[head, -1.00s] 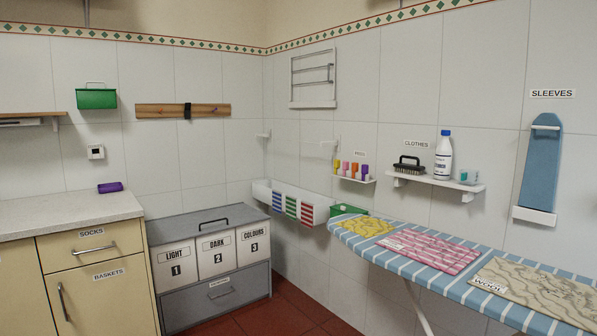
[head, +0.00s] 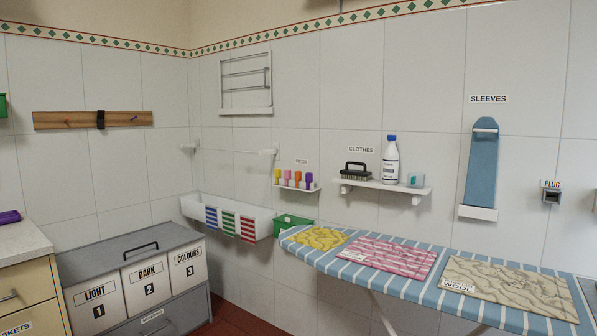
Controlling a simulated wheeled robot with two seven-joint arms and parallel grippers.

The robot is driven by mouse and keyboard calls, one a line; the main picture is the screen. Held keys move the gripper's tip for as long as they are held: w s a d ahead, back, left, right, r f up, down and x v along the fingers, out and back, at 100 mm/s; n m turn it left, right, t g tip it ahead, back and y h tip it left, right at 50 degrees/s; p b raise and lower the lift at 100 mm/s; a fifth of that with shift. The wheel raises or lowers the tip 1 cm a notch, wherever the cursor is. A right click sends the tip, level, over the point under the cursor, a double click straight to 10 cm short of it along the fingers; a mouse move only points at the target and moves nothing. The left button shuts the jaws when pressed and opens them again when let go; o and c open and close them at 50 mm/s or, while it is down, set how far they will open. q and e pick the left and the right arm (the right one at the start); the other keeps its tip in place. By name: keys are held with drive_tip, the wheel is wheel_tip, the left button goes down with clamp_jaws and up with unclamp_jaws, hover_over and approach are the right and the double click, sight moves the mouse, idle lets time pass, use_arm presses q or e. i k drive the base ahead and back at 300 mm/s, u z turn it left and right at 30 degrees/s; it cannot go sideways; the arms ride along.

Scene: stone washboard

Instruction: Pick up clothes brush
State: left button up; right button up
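The clothes brush (head: 356,173) has a black handle arched over pale bristles. It stands at the left end of a white wall shelf (head: 385,186), under a label that reads CLOTHES. A white bottle with a blue cap (head: 390,160) stands to its right on the same shelf. Neither of my grippers shows in the head view, so nothing is seen near the brush.
A blue striped ironing board (head: 400,287) with several cloths stands below the shelf. A small cup (head: 416,179) is at the shelf's right end. A peg rack (head: 297,185) hangs to the left. Laundry bins (head: 130,255) stand at the lower left.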

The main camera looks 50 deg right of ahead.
sight(352, 174)
drive_tip(key=z, duration=0.3)
drive_tip(key=i, duration=1.8)
drive_tip(key=z, duration=0.9)
